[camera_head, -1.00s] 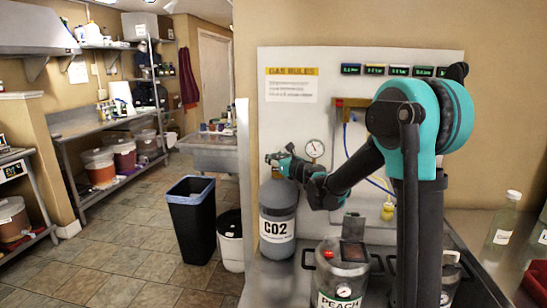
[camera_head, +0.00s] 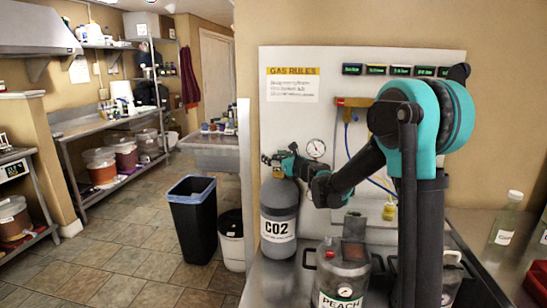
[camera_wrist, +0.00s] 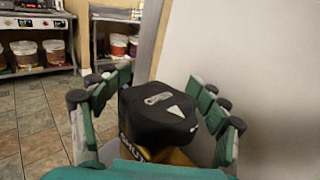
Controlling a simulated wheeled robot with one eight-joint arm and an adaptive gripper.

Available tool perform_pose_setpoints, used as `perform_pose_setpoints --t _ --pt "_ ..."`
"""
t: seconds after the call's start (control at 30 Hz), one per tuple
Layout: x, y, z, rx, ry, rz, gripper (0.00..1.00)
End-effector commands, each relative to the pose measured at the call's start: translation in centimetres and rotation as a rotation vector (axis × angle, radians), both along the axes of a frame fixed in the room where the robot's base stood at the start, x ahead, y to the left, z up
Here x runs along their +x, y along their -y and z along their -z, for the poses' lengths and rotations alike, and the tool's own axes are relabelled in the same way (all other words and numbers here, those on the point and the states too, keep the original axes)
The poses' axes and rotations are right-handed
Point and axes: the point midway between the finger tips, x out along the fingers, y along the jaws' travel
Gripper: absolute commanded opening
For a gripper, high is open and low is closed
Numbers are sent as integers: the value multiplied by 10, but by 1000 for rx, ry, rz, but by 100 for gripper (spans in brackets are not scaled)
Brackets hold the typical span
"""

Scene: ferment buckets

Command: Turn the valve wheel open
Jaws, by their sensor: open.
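The valve wheel (camera_wrist: 158,112) is a dark, rounded knob with a white triangle and a small pale marking on top. In the wrist view it sits between the two sets of teal fingers of my gripper (camera_wrist: 155,88), with gaps visible on both sides. Pale lettering, only partly readable, shows below the wheel's edge. In the head view my gripper (camera_head: 279,160) is at the top of the grey CO2 cylinder (camera_head: 279,212) and hides the wheel there. The fingers are open around the wheel, and I see no clear contact.
A white panel (camera_head: 395,70) with a pressure gauge (camera_head: 315,149) stands behind the cylinder. A PEACH keg (camera_head: 342,275) stands in front of my arm. A black bin (camera_head: 192,225) and a white bucket (camera_head: 231,245) are on the floor to the left. The aisle floor is clear.

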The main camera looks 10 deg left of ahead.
Motion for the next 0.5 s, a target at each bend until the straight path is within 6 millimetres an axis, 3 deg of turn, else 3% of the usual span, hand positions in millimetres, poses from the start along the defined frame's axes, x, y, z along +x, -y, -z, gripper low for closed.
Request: perform_pose_setpoints --t 0.17,0.5 --pt "0 0 -8 0 0 0 72" --pt "0 0 -67 0 0 0 72"
